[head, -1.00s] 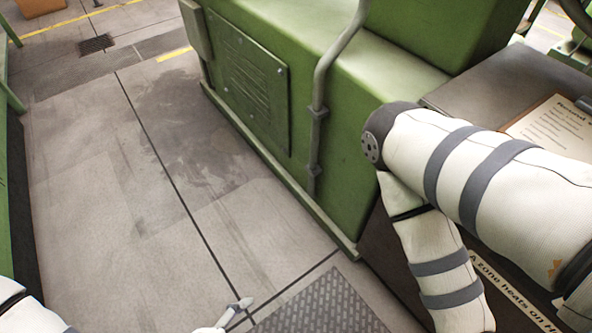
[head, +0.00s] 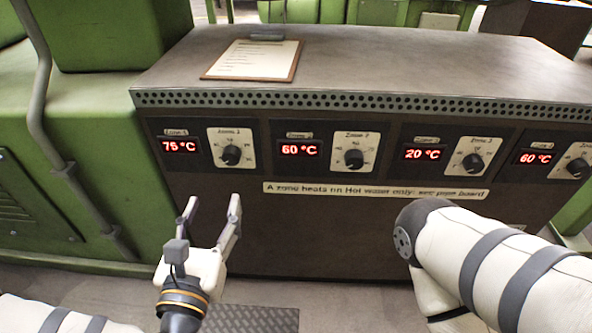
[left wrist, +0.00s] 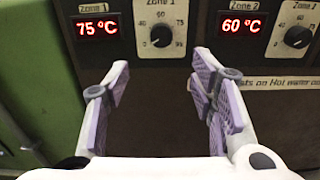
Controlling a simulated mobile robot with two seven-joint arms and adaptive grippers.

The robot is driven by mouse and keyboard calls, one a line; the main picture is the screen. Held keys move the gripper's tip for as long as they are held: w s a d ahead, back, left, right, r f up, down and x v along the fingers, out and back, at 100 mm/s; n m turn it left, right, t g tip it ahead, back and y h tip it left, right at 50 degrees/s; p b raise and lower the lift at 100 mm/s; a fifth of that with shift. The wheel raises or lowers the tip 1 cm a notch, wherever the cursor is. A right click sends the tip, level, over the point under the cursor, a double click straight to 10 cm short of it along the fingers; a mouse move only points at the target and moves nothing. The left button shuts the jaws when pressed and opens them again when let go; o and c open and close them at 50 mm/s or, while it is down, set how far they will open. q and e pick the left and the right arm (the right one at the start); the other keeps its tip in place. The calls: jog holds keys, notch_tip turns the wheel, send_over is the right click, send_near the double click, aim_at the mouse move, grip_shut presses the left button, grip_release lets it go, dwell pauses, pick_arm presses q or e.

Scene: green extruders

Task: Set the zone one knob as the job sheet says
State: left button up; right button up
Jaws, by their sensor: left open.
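The zone one knob (head: 231,155) is black on a pale dial plate at the left of the dark control panel. Its red display (head: 180,146) reads 75 °C. In the left wrist view the knob (left wrist: 162,36) shows ahead, above the gap between my fingers. My left gripper (head: 212,206) is open and empty, below the knob and apart from it. The job sheet (head: 254,58) lies on a clipboard on top of the cabinet; its lines are too small to read. My right arm shows at the lower right, but its gripper is out of view.
The zone two knob (head: 354,158) with display 60 °C, the zone three knob (head: 473,162) with display 20 °C, and another knob (head: 577,168) with display 60 °C continue rightward. A label strip (head: 375,191) runs below. A green machine body (head: 80,150) stands left.

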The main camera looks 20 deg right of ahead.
aim_at(230, 161)
pick_arm(q)
jog(key=b+x, duration=0.1)
jog(key=x, duration=1.1)
jog(key=shift+w+d+r, duration=0.15)
jog(key=shift+w+d, duration=0.05)
jog(key=c, duration=1.1)
